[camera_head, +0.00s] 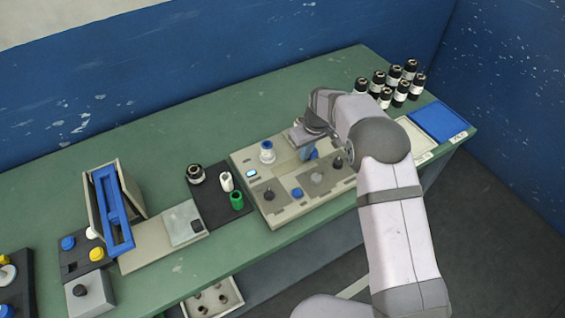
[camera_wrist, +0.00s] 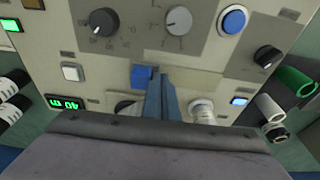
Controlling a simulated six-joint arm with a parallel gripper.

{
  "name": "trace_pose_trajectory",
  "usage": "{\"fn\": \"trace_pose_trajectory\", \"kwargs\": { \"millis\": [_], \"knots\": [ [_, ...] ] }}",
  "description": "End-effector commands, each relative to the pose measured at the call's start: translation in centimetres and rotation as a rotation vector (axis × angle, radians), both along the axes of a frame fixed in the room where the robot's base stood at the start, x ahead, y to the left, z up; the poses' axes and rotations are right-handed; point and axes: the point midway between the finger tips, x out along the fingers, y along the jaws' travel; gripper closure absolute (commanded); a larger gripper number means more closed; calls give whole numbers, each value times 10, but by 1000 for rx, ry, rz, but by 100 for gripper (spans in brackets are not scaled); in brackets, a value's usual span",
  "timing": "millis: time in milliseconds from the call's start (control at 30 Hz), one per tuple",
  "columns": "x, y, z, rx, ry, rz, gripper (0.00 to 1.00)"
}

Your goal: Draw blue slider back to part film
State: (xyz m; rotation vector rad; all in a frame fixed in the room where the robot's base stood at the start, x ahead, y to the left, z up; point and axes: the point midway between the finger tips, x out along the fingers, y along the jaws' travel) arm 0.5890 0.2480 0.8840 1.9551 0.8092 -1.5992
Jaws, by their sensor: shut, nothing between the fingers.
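A small blue block, which looks like the blue slider (camera_wrist: 141,76), sits at the left end of a pale slot strip in the wrist view. My gripper (camera_wrist: 161,85) is shut and empty, its blue-grey fingers pressed together just right of the block. The fingertips look very close to it; I cannot tell whether they touch. In the head view my gripper (camera_head: 308,154) is over the back part of the beige control panel (camera_head: 283,219), and the slider cannot be told apart from the fingers there. No film is clearly visible.
The panel carries a blue button (camera_wrist: 233,20), grey dial (camera_wrist: 178,20), black dial (camera_wrist: 103,22) and white cylinder (camera_wrist: 202,110) right of my fingers. A blue frame (camera_head: 111,210) stands at left. Several black-and-white bottles (camera_head: 394,75) stand at the back right.

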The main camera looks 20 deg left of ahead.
Motion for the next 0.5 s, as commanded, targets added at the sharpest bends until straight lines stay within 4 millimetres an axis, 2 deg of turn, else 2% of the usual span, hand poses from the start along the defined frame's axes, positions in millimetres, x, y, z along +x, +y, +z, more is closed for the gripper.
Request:
{"fn": "trace_pose_trajectory", "kwargs": {
  "millis": [500],
  "knots": [
    [-7, 8, 1, 1, -1, 1, 100]
  ]
}}
